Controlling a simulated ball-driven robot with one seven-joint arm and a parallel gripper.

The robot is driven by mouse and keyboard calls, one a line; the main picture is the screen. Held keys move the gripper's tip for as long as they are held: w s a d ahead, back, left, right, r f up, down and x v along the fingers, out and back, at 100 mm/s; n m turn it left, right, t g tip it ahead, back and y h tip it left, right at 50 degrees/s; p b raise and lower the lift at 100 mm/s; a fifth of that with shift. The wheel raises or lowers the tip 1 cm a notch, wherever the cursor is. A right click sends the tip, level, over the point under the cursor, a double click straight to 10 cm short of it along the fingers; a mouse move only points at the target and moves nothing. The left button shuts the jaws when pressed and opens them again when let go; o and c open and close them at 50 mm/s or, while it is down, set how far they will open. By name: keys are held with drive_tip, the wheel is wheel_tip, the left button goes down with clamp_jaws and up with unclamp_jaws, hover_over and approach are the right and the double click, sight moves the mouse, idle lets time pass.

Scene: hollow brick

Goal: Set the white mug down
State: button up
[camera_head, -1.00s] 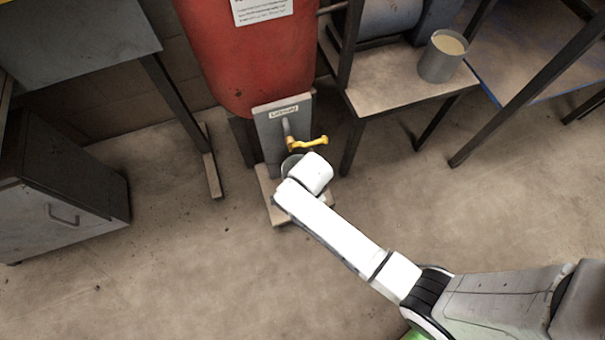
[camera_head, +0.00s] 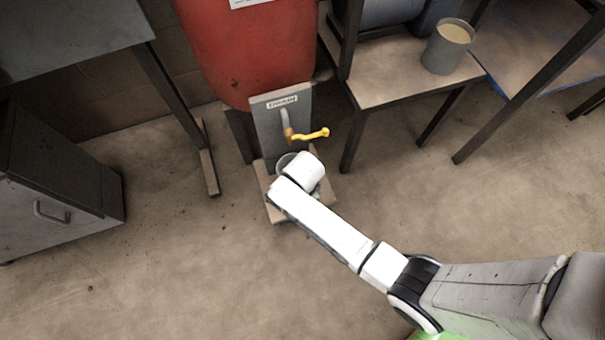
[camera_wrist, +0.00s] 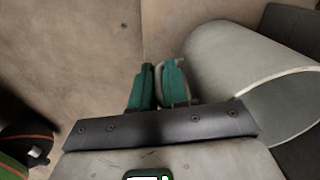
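The white mug (camera_head: 284,160) shows in the head view as a sliver of rim behind my white wrist, below the yellow-handled tap (camera_head: 305,134). In the wrist view the mug (camera_wrist: 235,65) lies to the right of my fingers, its wide mouth facing right. My gripper (camera_wrist: 161,88) has teal fingers close together on the mug's handle, one finger passing through the loop. The mug is over the small wooden base (camera_head: 283,215) below the tap. I cannot tell whether its bottom touches that base.
A red tank (camera_head: 250,50) stands behind the tap plate. A bench (camera_head: 390,88) at the right carries a grey can (camera_head: 447,47). A grey cabinet (camera_head: 60,190) stands at the left. The floor in front is clear.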

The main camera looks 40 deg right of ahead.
drive_tip(key=o, duration=0.4)
drive_tip(key=r+p, duration=0.6)
drive_tip(key=r, duration=0.6)
drive_tip(key=shift+s+r, duration=0.15)
drive_tip(key=shift+s, duration=0.05)
drive_tip(key=shift+s, duration=0.1)
drive_tip(key=s+d+r+n, duration=0.4)
drive_tip(key=s+r+n, duration=0.2)
drive_tip(key=s+n, duration=0.2)
drive_tip(key=s+d+r+n, duration=0.3)
drive_tip(key=s+r+n, duration=0.3)
drive_tip(key=n, duration=0.5)
drive_tip(key=shift+s+d+r+t, duration=0.3)
drive_tip(key=shift+s+d+r, duration=0.1)
drive_tip(key=shift+s, duration=0.55)
